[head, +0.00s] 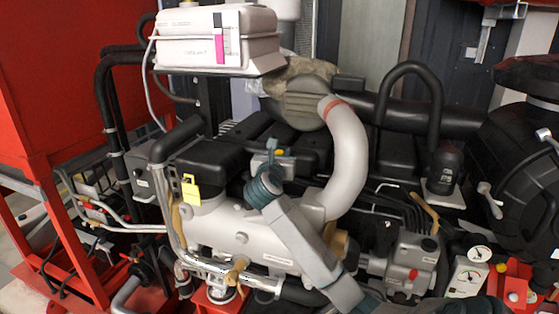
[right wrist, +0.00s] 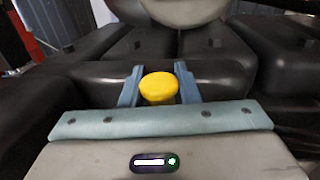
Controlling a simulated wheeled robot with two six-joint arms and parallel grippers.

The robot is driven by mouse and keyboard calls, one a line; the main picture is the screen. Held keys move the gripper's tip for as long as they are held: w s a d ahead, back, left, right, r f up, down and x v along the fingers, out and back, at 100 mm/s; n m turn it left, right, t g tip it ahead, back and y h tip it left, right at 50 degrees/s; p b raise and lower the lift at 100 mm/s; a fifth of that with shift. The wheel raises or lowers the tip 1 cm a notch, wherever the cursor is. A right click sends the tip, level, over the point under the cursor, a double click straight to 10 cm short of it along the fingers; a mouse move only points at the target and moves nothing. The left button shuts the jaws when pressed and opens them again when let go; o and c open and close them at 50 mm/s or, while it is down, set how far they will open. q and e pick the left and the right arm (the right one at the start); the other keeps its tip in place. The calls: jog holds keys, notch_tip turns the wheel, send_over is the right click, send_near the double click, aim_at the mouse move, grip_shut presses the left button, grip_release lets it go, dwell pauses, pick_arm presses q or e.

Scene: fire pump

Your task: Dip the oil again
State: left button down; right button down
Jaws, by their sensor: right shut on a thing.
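A yellow round knob (right wrist: 158,87), which looks like the dipstick's handle, sits between the two blue fingers of my right gripper (right wrist: 158,88) in the right wrist view. The gripper is shut on it. In the head view my right gripper (head: 271,154) is over the middle of the engine, and a small bit of the yellow handle (head: 279,152) shows beside its fingers. The stick below the handle is hidden, so I cannot tell whether it is in its tube. My left gripper is not in view.
A curved grey pipe (head: 348,150) rises just right of my gripper. A white coolant tank (head: 217,36) stands above at the back left. A yellow lock-shaped tag (head: 190,188) hangs at the left. Dark engine covers (head: 212,160) crowd the gripper; a red panel (head: 60,80) stands far left.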

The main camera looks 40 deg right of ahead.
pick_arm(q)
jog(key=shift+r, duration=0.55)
pick_arm(e)
notch_tip(320, 180, up, 2)
jog(key=shift+r, duration=0.1)
jog(key=c, duration=1.2)
grip_release()
jog(key=shift+c, duration=0.2)
jog(key=shift+s+a+f, duration=0.25)
jog(key=shift+s+a, duration=0.05)
jog(key=shift+a, duration=0.1)
pick_arm(q)
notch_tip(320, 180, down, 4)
jog(key=b, duration=0.3)
jog(key=shift+b, duration=0.4)
pick_arm(e)
jog(key=v, duration=0.9)
jog(key=shift+s+a+r, duration=0.15)
jog(key=shift+s+a, duration=0.1)
jog(key=shift+a, duration=0.05)
